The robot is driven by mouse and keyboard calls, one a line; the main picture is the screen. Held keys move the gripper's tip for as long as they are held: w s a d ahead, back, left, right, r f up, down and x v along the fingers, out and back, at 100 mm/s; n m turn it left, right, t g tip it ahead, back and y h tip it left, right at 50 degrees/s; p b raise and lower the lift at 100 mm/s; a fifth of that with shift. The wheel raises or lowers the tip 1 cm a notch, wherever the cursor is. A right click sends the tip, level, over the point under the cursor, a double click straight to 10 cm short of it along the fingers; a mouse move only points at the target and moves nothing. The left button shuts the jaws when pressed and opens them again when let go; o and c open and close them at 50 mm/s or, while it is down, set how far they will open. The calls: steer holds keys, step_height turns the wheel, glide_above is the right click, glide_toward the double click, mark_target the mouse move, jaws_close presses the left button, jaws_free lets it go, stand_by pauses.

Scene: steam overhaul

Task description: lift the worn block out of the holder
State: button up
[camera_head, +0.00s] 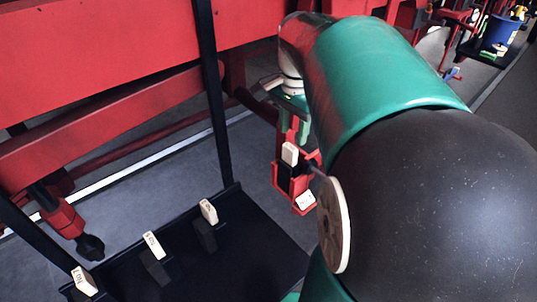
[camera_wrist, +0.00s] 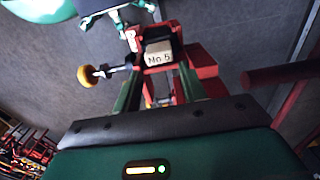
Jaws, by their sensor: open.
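The worn block shows as a cream-topped block (camera_head: 290,153) in a red holder (camera_head: 278,178) in the head view. In the wrist view the block's cream face (camera_wrist: 158,53) reads "No 5", and the red holder (camera_wrist: 203,70) surrounds it. My gripper (camera_head: 296,128) is just above the holder in the head view. In the wrist view my gripper (camera_wrist: 161,78) is open, its two green fingers reaching toward either side of the block. Contact between the fingers and the block cannot be made out. The lower part of the block is hidden in the holder.
A black tray (camera_head: 262,262) at lower left bears several cream-topped pieces, one of them here (camera_head: 208,211). A dark upright post (camera_head: 213,95) and red beams (camera_head: 100,45) stand beside the holder. A yellow knob (camera_wrist: 90,76) sticks out left of the holder.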

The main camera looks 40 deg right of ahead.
mark_target(291, 146)
steer(key=shift+a+f, duration=0.1)
steer(key=shift+f, duration=3.1)
jaws_close()
